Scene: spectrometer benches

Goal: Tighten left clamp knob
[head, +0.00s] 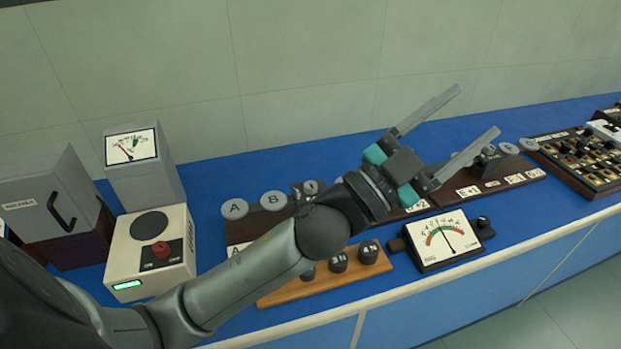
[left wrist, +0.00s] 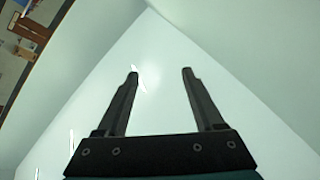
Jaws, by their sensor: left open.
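My left gripper (head: 475,111) is open and empty, raised over the blue bench with its fingers pointing to the upper right. The left wrist view shows its two fingers (left wrist: 160,71) apart with only pale wall or ceiling behind them. A dark clamp-like fitting (head: 305,190) stands by the discs marked A and B, left of my gripper. Another dark fitting (head: 488,152) stands behind the fingers on the right-hand wooden base. I cannot tell which part is the left clamp knob. My forearm and wrist hide part of the middle of the bench. My right gripper is not in view.
A white switch box (head: 150,255) with a red knob and a grey meter box (head: 145,175) stand at left. A wooden strip with dark knobs (head: 339,261) and a dial meter (head: 445,240) lie near the front edge. A component board (head: 585,155) is at right.

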